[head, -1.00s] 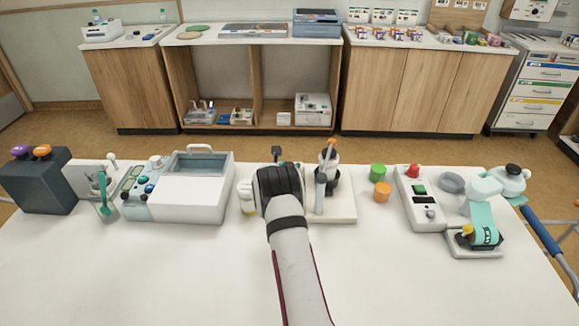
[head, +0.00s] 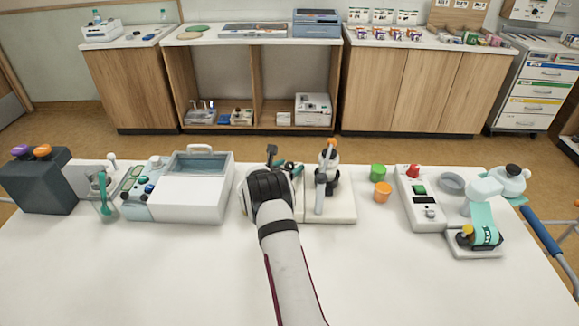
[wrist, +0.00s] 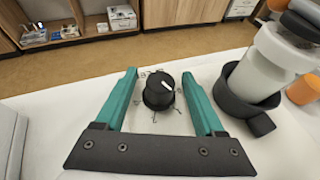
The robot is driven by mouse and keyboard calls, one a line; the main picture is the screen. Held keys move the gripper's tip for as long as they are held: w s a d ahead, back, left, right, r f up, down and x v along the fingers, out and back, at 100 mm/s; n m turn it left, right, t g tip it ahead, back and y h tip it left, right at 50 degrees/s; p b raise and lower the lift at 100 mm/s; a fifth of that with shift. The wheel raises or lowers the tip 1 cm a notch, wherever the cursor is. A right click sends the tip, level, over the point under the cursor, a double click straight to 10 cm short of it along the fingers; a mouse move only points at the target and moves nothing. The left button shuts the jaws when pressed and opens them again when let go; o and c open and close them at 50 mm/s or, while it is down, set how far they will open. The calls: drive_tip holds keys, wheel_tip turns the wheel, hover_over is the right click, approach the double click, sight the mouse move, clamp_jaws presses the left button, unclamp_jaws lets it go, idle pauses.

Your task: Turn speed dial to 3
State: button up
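The speed dial (wrist: 157,94) is a round black knob with a white pointer line on its top, in the wrist view. Small dark marks ring it on a white surface; I cannot read them clearly. The pointer slants toward the lower right of the picture. My gripper (wrist: 159,73) is open, its two green fingers appearing on either side of the dial with a gap on each side. I cannot tell how far above the dial the fingertips are. In the head view my arm hides the dial, and only a bit of the gripper shows.
Right of the dial stands a device with a black cup holder and white cylinder (wrist: 266,72), close to the right finger. A white boxy machine (head: 190,195) is to the left. The table's front is clear.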

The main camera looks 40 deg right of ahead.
drive_tip(key=v, duration=1.6)
drive_tip(key=shift+d, duration=0.1)
drive_tip(key=x, duration=1.5)
drive_tip(key=shift+w+d+r, duration=0.1)
drive_tip(key=shift+w+d, duration=0.05)
drive_tip(key=shift+d, duration=0.2)
drive_tip(key=shift+c, duration=0.3)
